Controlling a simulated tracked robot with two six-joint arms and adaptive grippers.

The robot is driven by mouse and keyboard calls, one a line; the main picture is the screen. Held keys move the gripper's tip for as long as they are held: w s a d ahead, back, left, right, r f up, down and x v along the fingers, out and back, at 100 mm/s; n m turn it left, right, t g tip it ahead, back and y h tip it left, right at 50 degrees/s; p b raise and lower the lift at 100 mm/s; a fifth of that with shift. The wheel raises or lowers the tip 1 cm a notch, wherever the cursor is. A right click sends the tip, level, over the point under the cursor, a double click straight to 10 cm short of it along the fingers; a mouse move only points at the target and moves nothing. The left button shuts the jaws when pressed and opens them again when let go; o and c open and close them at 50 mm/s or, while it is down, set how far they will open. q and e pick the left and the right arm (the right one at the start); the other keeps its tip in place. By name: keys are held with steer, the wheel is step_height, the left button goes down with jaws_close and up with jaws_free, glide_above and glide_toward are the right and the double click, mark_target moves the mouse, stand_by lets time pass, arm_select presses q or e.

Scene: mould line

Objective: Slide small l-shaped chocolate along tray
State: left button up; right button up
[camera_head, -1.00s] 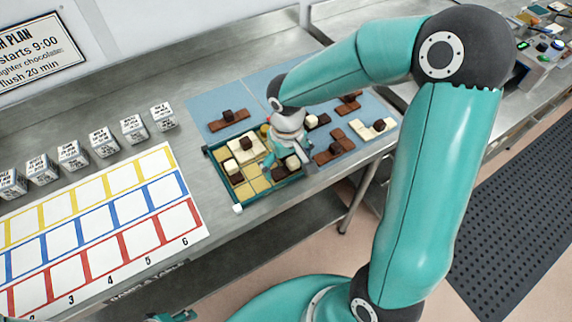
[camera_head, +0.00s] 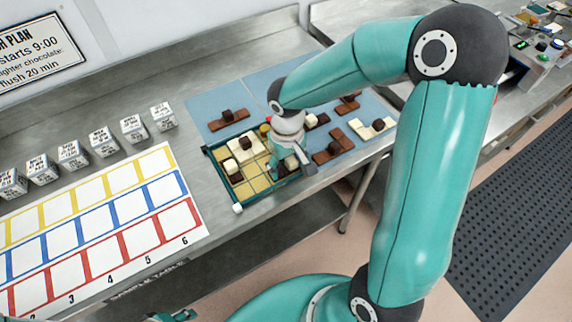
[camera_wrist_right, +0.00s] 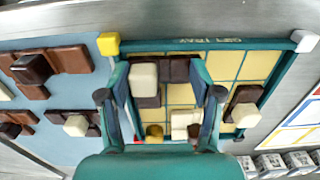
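The gift tray (camera_wrist_right: 175,44) is teal-walled with a yellow grid floor; it also shows in the head view (camera_head: 216,184). A small L-shaped dark chocolate (camera_wrist_right: 180,68) with a white knob lies in it by the near wall. My right gripper (camera_wrist_right: 160,72) is open around this piece, one finger close on each side; whether they touch it is unclear. In the head view my right gripper (camera_head: 285,170) covers most of the piece. A cream piece (camera_head: 250,150) with a dark knob sits further back in the tray. My left gripper is barely in view at the bottom edge (camera_head: 176,316).
A dark piece (camera_head: 237,178) with a white knob lies at the tray's left. Several chocolates lie on the blue mat (camera_head: 205,100), including a brown one (camera_head: 229,120). Several printed cubes (camera_head: 104,142) and a coloured grid sheet (camera_head: 100,220) lie to the left.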

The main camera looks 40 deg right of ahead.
mark_target(286, 171)
steer(key=shift+s+a+f, duration=0.2)
steer(key=shift+f, duration=0.05)
steer(key=o, duration=1.2)
steer(key=shift+w, duration=0.15)
steer(key=shift+r, duration=0.1)
steer(key=shift+w+d+r, duration=0.1)
steer(key=shift+r, duration=0.4)
step_height(286, 171, up, 11)
steer(key=shift+f, duration=0.1)
